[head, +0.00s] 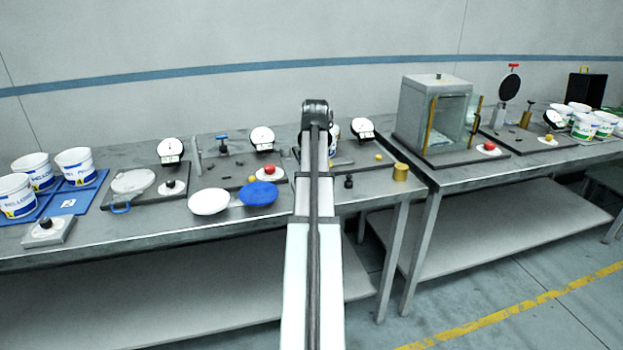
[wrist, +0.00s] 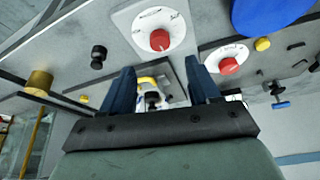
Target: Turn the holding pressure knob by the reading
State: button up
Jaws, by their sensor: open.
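In the wrist view my gripper (wrist: 160,82) is open, with its two dark blue fingers apart and nothing held between them. A red knob on a white round dial (wrist: 160,40) lies beyond the fingertips, apart from them; my arm seems to hide it in the head view. A second red knob (wrist: 228,66) on a white dial is to its right; in the head view it appears to be the red knob (head: 268,169) left of my arm. White round gauges (head: 262,138) (head: 362,128) stand behind; their readings are too small to make out. No label tells which knob is which.
A blue disc (head: 258,193) and a white disc (head: 209,202) lie near the table's front edge. A brass cylinder (head: 401,172) and a small black knob (head: 348,181) stand right of my arm. A glass-fronted cabinet (head: 435,110) is on the right table; buckets (head: 75,165) stand far left.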

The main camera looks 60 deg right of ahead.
jog(key=shift+x, duration=4.35)
jog(key=c, duration=1)
